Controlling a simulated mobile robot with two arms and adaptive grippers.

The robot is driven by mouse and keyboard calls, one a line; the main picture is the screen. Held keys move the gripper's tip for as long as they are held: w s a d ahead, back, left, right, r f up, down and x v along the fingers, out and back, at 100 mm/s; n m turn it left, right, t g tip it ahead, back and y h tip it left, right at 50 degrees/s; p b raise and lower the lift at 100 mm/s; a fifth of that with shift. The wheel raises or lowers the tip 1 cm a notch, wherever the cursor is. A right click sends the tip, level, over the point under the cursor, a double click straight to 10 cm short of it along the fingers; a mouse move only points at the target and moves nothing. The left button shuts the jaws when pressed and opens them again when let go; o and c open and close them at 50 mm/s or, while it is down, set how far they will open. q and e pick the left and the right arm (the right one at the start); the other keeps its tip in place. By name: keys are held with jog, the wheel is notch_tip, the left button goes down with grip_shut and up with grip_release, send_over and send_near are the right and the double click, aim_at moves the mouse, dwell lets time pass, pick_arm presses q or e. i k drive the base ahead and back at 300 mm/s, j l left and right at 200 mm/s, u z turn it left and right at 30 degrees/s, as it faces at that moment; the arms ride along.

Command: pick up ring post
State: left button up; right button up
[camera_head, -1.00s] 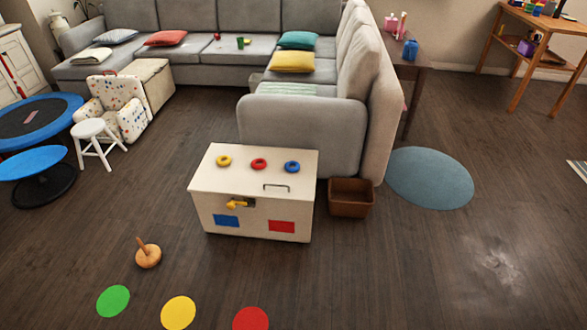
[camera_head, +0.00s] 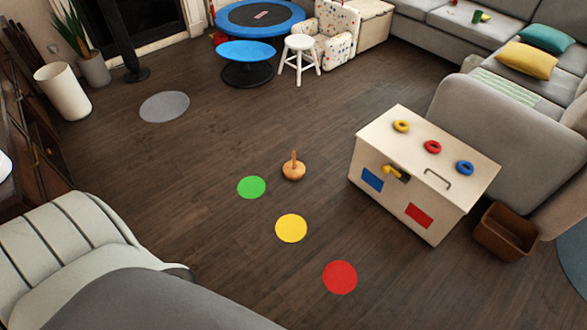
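The ring post (camera_head: 293,168) is a wooden peg on a round wooden base. It stands upright on the dark wood floor near the middle of the head view, with no rings on it. It is beside the green floor disc (camera_head: 251,187) and left of the white box. Neither of my grippers shows in the head view.
A white box (camera_head: 452,193) carries a yellow ring (camera_head: 401,126), a red ring (camera_head: 432,146) and a blue ring (camera_head: 465,167). Yellow (camera_head: 291,228) and red (camera_head: 340,277) flat discs lie on the floor. A brown bin (camera_head: 505,231) stands right of the box. A grey rounded piece of furniture (camera_head: 70,250) fills the lower left.

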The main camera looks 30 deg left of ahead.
aim_at(294, 170)
jog(key=i+j+u, duration=0.1)
jog(key=i+j, duration=0.15)
jog(key=j, duration=0.2)
jog(key=i+j+u, duration=0.1)
jog(key=i+j, duration=0.2)
jog(key=j, duration=0.15)
jog(key=i+j+u, duration=0.1)
jog(key=i+j, duration=0.2)
jog(key=j, duration=0.1)
